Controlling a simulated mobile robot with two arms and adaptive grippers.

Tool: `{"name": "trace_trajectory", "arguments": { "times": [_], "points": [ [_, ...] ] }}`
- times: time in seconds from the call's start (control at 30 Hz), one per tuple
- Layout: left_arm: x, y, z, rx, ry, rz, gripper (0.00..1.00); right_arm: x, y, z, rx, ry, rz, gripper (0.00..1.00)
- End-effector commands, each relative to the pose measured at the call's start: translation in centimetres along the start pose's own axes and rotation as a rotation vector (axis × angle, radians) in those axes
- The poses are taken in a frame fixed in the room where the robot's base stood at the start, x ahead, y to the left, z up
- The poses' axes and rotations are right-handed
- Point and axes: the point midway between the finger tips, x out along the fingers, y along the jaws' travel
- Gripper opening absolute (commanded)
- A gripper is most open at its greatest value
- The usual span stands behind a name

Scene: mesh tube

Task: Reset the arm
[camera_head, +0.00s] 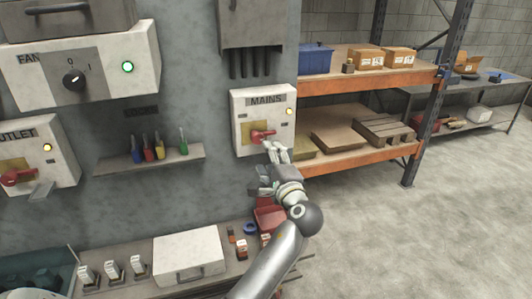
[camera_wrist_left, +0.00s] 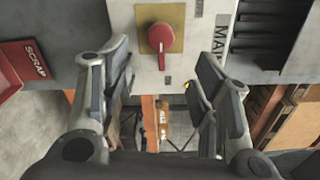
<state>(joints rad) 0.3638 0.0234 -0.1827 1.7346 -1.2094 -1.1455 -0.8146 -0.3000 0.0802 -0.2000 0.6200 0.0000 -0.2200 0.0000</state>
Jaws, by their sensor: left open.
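My left arm reaches up from the bottom of the head view. Its gripper (camera_head: 266,170) is just in front of and below the white MAINS box (camera_head: 246,135) on the grey wall. The gripper is open and empty, its fingers spread wide in the left wrist view (camera_wrist_left: 165,68). The red rotary handle (camera_head: 263,135) of the MAINS box sits on a tan plate, and a yellow lamp glows on the box. In the wrist view the handle (camera_wrist_left: 161,37) lies beyond the gap between the fingers, and no finger visibly grips it. My right gripper is not in view.
FAN (camera_head: 85,70) and OUTLET (camera_head: 35,155) boxes hang left. A bench below carries a white case (camera_head: 188,256) and a red bin (camera_head: 270,218). An orange rack (camera_head: 350,160) with boxes stands right. The floor at right is clear.

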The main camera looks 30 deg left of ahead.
Motion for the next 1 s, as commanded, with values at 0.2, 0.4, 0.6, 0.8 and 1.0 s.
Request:
{"name": "trace_trajectory", "arguments": {
  "times": [0.2, 0.4, 0.6, 0.8, 1.0],
  "points": [
    [-0.3, 0.0, 0.0, 0.000, -0.001, 0.000, 0.56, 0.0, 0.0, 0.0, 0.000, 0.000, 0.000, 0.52],
    [-0.2, 0.0, 0.0, 0.000, -0.001, 0.000, 0.56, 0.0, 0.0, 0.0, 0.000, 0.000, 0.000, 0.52],
    [-0.2, 0.6, -0.3, 0.002, 0.008, 0.007, 0.56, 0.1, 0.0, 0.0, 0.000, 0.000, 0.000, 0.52],
    [-0.4, 9.0, -4.3, 0.018, 0.127, 0.106, 0.56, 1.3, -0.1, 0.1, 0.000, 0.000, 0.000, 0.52],
    [-2.8, 23.6, -8.8, -0.006, 0.297, 0.314, 0.56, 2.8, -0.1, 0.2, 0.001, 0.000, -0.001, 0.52]
  ]
}}
